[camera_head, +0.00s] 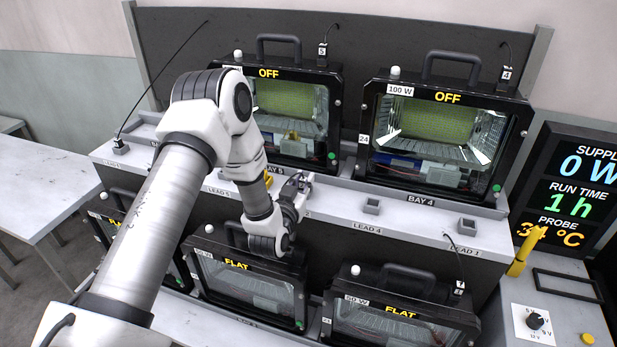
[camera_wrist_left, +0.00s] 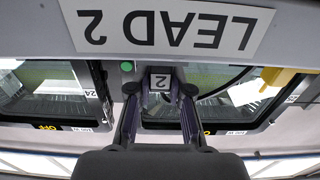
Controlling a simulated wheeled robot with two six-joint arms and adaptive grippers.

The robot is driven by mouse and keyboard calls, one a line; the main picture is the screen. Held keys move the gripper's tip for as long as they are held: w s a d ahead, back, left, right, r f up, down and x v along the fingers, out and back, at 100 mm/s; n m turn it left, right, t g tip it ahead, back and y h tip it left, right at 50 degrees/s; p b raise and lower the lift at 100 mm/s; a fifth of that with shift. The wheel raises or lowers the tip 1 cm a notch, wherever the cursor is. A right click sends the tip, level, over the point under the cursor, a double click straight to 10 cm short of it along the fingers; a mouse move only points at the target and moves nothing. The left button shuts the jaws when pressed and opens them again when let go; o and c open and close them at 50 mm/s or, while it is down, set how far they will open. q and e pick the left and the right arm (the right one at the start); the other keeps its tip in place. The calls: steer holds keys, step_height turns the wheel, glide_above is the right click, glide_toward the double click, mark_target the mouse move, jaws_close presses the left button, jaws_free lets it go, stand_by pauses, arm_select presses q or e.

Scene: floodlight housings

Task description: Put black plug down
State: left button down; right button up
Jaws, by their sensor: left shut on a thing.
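My left gripper (camera_head: 296,188) reaches in over the grey ledge in front of the upper housings. In the left wrist view my left gripper (camera_wrist_left: 160,100) has its two fingers on either side of a dark plug with a tag reading 2 (camera_wrist_left: 160,82), shut on it. A large white label reading LEAD 2 (camera_wrist_left: 165,28) lies just beyond the plug, upside down in that view. Whether the plug touches a holder or the ledge cannot be told. In the head view the plug is mostly hidden by the gripper. My right gripper is not in view.
Small grey holders stand empty on the ledge, one above LEAD 4 (camera_head: 372,206) and one near LEAD 1 (camera_head: 467,225). Housings marked OFF (camera_head: 430,125) stand behind the ledge, and housings marked FLAT (camera_head: 400,312) stand below.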

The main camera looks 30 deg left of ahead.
arm_select(q)
steer(key=shift+w+a+f, duration=0.1)
steer(key=shift+w+f, duration=0.3)
steer(key=shift+w, duration=0.1)
steer(key=c, duration=1.1)
jaws_free()
steer(key=shift+s, duration=0.1)
steer(key=shift+s+r, duration=0.25)
steer(key=shift+s, duration=0.05)
steer(key=shift+f, duration=0.15)
steer(key=shift+s+f, duration=0.15)
steer(key=shift+s, duration=0.15)
steer(key=shift+r+b+v, duration=0.15)
steer(key=shift+b+v, duration=0.6)
steer(key=shift+v, duration=2.05)
steer(key=shift+r+b+v, duration=0.1)
steer(key=shift+b+v, duration=0.65)
steer(key=shift+v, duration=2)
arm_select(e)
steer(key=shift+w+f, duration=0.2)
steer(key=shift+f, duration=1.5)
